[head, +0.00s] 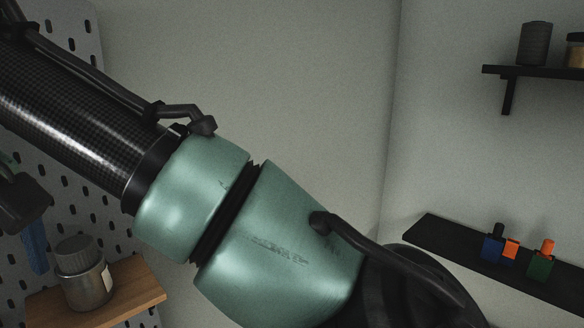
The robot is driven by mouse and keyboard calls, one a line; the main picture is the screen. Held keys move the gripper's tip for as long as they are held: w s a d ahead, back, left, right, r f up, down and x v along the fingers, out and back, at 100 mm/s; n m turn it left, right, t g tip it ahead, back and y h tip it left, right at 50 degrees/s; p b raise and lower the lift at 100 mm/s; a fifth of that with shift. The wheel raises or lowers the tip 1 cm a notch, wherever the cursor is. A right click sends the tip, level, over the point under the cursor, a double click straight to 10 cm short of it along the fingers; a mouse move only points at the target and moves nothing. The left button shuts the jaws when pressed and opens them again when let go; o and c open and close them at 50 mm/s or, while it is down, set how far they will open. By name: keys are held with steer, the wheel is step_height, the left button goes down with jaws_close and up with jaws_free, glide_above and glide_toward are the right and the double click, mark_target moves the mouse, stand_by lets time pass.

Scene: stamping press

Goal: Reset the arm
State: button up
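My own arm fills the left and middle of the head view. It shows a black woven tube at the upper left, two green joint housings in the middle and a dark part at the lower right. A black cable runs along it. My gripper is not in this view, so its state is hidden. No stamping press shows here.
A pegboard (62,60) stands at the left, with a wooden shelf (130,290) bearing a lidded jar (84,275). At the right, an upper black shelf (530,72) holds containers, and a lower black shelf (450,240) holds small coloured bottles. Bare wall lies between.

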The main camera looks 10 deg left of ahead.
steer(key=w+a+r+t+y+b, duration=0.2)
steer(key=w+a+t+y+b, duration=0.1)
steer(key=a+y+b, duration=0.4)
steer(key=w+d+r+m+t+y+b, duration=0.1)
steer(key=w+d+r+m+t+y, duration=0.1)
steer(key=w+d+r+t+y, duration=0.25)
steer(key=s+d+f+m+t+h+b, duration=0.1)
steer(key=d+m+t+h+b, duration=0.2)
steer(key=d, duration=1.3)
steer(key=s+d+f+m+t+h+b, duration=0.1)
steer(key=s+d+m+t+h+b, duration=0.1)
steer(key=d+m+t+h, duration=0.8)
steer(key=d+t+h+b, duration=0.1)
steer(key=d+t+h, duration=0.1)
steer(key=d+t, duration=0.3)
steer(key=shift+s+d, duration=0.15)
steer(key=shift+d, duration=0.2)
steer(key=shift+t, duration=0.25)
